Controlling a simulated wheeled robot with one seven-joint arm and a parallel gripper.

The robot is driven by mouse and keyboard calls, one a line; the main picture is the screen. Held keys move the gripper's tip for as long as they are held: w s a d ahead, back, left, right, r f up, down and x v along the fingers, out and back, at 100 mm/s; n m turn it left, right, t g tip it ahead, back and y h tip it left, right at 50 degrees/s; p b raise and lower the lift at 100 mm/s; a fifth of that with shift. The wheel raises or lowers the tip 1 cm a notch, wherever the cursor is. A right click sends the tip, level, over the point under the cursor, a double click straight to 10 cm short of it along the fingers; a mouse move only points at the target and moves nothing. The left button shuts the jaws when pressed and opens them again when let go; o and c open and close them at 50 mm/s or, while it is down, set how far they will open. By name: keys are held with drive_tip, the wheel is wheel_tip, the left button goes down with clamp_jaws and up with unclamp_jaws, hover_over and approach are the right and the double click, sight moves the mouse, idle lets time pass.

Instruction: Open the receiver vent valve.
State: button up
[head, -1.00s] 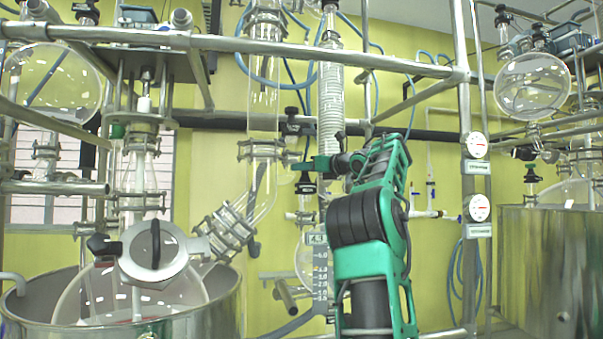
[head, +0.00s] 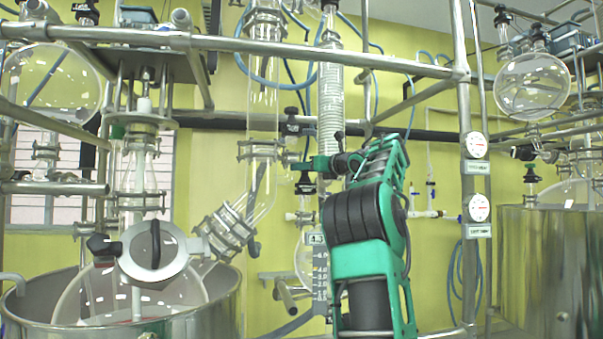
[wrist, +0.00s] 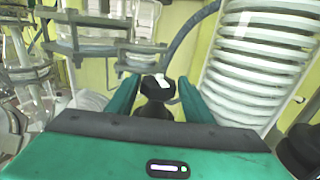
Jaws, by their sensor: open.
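My gripper (head: 314,163) reaches to the left in front of the coiled glass column in the head view. In the wrist view my gripper (wrist: 159,82) has its two green fingers spread apart. A black knob with a white mark on top (wrist: 157,88), which looks like the vent valve's handle, sits between the fingers. A gap shows on each side of it, and its lower part is dark and partly hidden by my gripper body. In the head view a black valve knob (head: 305,184) shows just below the fingers; whether it is the same knob I cannot tell for certain.
The coiled glass column (wrist: 262,65) stands close on the right in the wrist view. Clamped glass joints (wrist: 95,48) are to the left. In the head view a horizontal metal rail (head: 330,53) crosses above my arm, and a graduated receiver (head: 320,270) hangs below.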

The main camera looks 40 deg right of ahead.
drive_tip(key=shift+a+r+m+g+h, duration=0.15)
drive_tip(key=shift+m+g+h, duration=0.35)
drive_tip(key=shift+m+h, duration=1.15)
drive_tip(key=shift+h, duration=0.65)
drive_tip(key=c, duration=0.9)
drive_tip(key=shift+o, duration=0.2)
drive_tip(key=shift+d, duration=0.2)
drive_tip(key=shift+d, duration=0.1)
